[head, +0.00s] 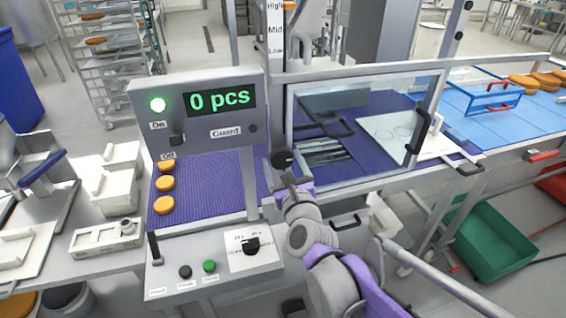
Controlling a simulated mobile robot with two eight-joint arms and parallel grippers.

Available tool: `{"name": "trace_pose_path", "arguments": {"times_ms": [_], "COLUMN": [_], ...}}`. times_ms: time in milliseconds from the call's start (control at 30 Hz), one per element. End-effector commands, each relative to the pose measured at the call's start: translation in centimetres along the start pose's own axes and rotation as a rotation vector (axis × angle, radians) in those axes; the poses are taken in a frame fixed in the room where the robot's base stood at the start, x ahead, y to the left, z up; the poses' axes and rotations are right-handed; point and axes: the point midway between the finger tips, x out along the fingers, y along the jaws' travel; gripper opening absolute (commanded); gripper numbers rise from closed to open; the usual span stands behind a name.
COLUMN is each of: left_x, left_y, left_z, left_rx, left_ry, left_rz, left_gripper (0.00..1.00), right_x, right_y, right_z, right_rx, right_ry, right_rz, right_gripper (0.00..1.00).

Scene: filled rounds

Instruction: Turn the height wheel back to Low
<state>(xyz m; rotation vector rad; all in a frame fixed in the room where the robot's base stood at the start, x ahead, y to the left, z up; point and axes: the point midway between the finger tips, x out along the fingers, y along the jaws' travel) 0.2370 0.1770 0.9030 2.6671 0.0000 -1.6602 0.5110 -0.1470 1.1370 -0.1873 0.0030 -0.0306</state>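The height scale (276,32) on the grey post reads High, Mid and Low from top to bottom. An orange marker (290,5) sits beside the High label. A black round wheel (283,159) is on the machine front below the scale; it looks like the height wheel. My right gripper (285,179) is at the lower edge of this wheel, with my arm reaching up from the lower right. Its fingers are small and partly hidden, so I cannot tell whether they touch or grip the wheel. My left gripper is not in view.
The control box (200,112) shows "0 pcs" and a lit green lamp. Orange rounds (164,184) lie on the purple belt (215,185). A clear guard (362,125) stands right of the wheel. A front panel (210,265) has a lever, buttons and a dial. A green crate (497,243) is at lower right.

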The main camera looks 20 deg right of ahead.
Motion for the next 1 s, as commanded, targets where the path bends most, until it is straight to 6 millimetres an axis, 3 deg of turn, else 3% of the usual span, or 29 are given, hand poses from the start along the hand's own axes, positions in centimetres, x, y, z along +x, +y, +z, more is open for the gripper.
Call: {"name": "trace_pose_path", "arguments": {"times_ms": [33, 367, 667, 1000], "left_x": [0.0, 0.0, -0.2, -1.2], "left_y": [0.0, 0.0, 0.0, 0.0], "left_z": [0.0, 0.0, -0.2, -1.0], "left_rx": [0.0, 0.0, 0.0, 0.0], "left_ry": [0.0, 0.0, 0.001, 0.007], "left_rz": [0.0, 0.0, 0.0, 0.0], "left_gripper": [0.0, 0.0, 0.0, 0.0], "right_x": [0.0, 0.0, 0.0, 0.0], "right_y": [0.0, 0.0, -0.1, -0.2], "right_z": [0.0, 0.0, 0.1, 0.2], "right_rx": [0.0, 0.0, -0.043, -0.272], "right_ry": [0.0, 0.0, -0.003, -0.019], "right_rz": [0.0, 0.0, -0.001, -0.005], "right_gripper": [0.73, 0.16, 0.16, 0.16]}}
